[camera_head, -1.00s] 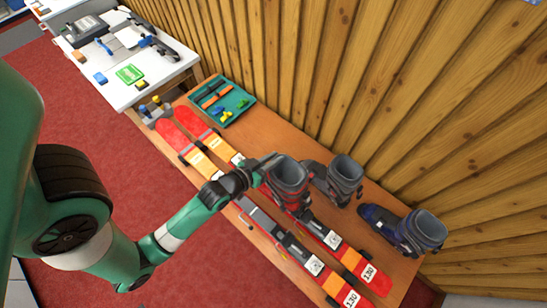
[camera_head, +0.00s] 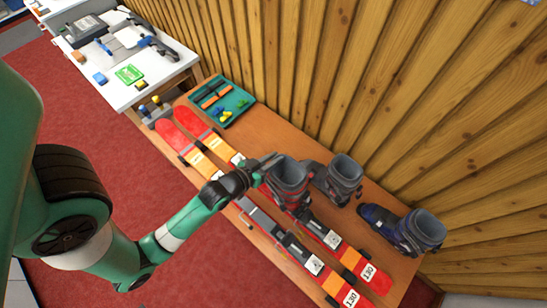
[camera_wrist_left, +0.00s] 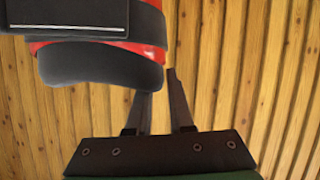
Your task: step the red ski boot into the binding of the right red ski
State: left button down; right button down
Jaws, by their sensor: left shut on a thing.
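The red ski boot (camera_head: 290,174), with a dark grey cuff, stands roughly upright at the right red ski, the one nearer the wall (camera_head: 367,274). My left gripper (camera_head: 268,163) is shut on the boot's cuff from the left. In the left wrist view the boot's dark cuff and red shell (camera_wrist_left: 100,66) fill the upper left, beside the gripper fingers (camera_wrist_left: 158,84). The boot's sole and the toe part of the binding are hidden, so I cannot tell whether they touch. The binding's rear part (camera_head: 333,239) shows behind the boot. My right gripper is not in view.
A blue boot (camera_head: 414,230) is farther right. The left red ski (camera_head: 315,266) lies alongside. A green tray (camera_head: 243,94) with small items sits at the back, near the wooden wall.

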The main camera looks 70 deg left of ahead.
pick_arm(q)
jog(key=shift+f+b, duration=1.2)
jog(key=shift+f, duration=0.25)
dwell(0.3)
jog(key=c, duration=0.8)
grip_release()
jog(key=shift+c, duration=0.2)
jog(key=o, duration=0.3)
jog(key=shift+f, duration=0.15)
jog(key=o, duration=0.3)
notch_tip(320, 180, up, 10)
jog(key=p, duration=1)
